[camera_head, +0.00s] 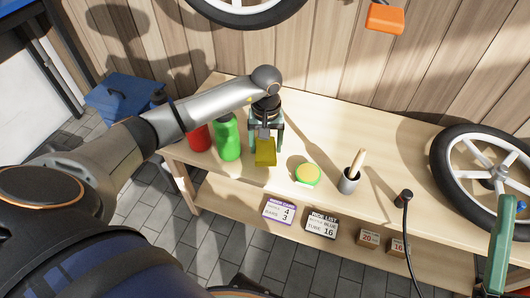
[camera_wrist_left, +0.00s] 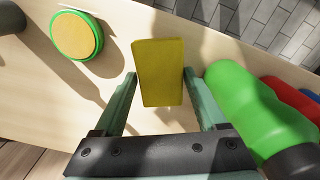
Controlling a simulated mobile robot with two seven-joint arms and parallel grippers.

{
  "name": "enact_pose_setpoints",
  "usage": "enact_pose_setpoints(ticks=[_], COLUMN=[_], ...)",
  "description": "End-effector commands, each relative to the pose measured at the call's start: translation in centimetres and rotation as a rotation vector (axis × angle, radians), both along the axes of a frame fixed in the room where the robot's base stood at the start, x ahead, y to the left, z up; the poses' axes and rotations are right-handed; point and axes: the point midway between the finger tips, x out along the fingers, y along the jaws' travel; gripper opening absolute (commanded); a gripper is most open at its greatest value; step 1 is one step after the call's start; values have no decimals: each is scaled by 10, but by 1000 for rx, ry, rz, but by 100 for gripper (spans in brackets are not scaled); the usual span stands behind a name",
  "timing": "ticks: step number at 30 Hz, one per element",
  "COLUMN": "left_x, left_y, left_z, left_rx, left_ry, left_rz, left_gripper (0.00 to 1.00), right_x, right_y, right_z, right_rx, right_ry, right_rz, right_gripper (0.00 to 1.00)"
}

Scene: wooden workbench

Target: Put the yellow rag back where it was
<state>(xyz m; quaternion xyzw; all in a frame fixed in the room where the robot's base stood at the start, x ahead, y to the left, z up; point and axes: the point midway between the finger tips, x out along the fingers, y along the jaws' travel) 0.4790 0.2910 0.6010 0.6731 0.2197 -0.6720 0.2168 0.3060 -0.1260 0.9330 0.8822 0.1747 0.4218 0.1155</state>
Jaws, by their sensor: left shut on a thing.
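The yellow rag (camera_head: 265,152) is a small flat yellow piece at the front of the workbench, left of the round tin. My left gripper (camera_head: 266,140) comes down over it from above and is shut on it. In the left wrist view the rag (camera_wrist_left: 158,72) sits between the two teal fingertips (camera_wrist_left: 161,76) and sticks out past them. Whether it touches the bench top is hard to tell.
A green bottle (camera_head: 228,138) and a red bottle (camera_head: 198,137) stand close left of the gripper. A green tin with a yellow top (camera_head: 307,174) and a grey cup (camera_head: 348,182) stand to the right. A wheel (camera_head: 485,172) lies further right. The bench top (camera_head: 330,125) behind is clear.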

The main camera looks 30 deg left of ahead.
Motion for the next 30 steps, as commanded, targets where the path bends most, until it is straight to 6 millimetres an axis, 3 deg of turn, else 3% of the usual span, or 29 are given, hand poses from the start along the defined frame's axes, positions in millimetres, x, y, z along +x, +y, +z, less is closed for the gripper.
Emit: enact_pose_setpoints(ticks=[7, 19, 20, 26, 30], left_x=[3, 3, 3, 3, 3], left_y=[4, 5, 5, 5, 5], left_z=[-36, -41, -40, -39, -39], left_rx=[-3, 1, 1, 0, 0], left_ry=[3, -1, -1, 0, 0], left_rz=[1, 0, 0, 1, 1], left_gripper=[29, 29, 77, 100, 100], right_x=[1, 1, 1, 1, 1], right_y=[1, 1, 1, 1, 1], right_z=[-15, -19, -17, -17, -17], right_rx=[9, 13, 14, 14, 14], right_ry=[12, 16, 17, 16, 16], right_rz=[12, 15, 16, 18, 18], right_gripper=[50, 50, 50, 50, 50])
